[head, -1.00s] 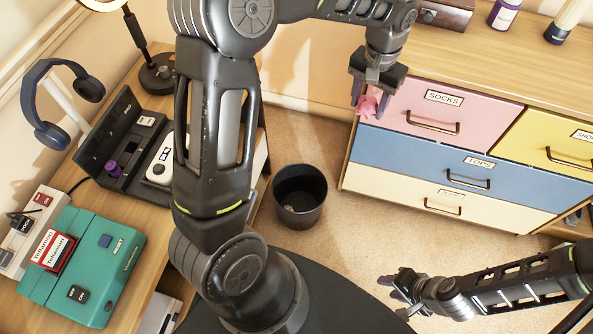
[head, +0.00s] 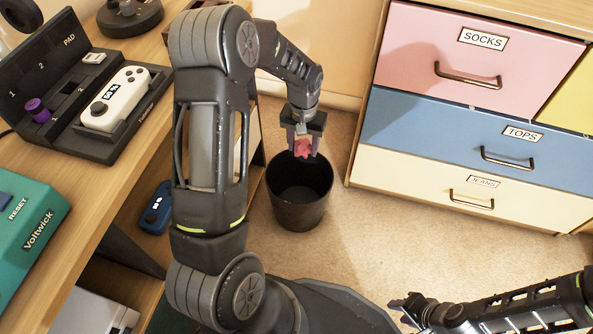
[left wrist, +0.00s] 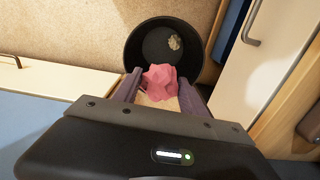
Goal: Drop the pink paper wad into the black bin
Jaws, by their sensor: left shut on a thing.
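The pink paper wad (head: 303,148) is crumpled and held between the fingers of my left gripper (head: 303,145), which is shut on it. In the head view the wad hangs over the far rim of the black bin (head: 299,212), which stands upright on the floor. In the left wrist view the wad (left wrist: 160,81) shows between the fingertips, in front of the bin's opening (left wrist: 140,45). A small pale crumpled piece (left wrist: 174,42) lies inside the bin. My right gripper (head: 402,306) is at the lower right, away from the bin; its jaw opening is unclear.
A dresser with pink, blue and cream drawers (head: 440,128) stands right of the bin. A wooden desk (head: 95,190) with a pad dock (head: 65,75) and a teal device (head: 25,235) is at the left. Carpet (head: 400,220) is clear between bin and dresser.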

